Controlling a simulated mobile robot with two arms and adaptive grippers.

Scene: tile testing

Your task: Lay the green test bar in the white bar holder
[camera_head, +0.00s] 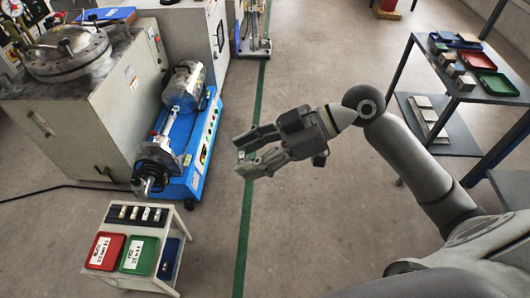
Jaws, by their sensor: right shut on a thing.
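My right gripper (252,152) reaches in from the right and hangs over the open floor, near the middle of the view. It is shut on a small pale-green piece, the green test bar (243,157), of which only a little shows between the fingertips. I cannot clearly make out the white bar holder. A row of small whitish pieces with dark gaps (136,213) lies along the back of the small cart top at lower left, apart from my gripper. My left gripper is not in view.
The small cart (165,287) also carries a red tray (100,262), a green tray (134,266) and a blue bin (169,271). A blue-based machine (205,150) stands behind it. A table with trays and blocks (470,90) is at the upper right. The floor between is clear.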

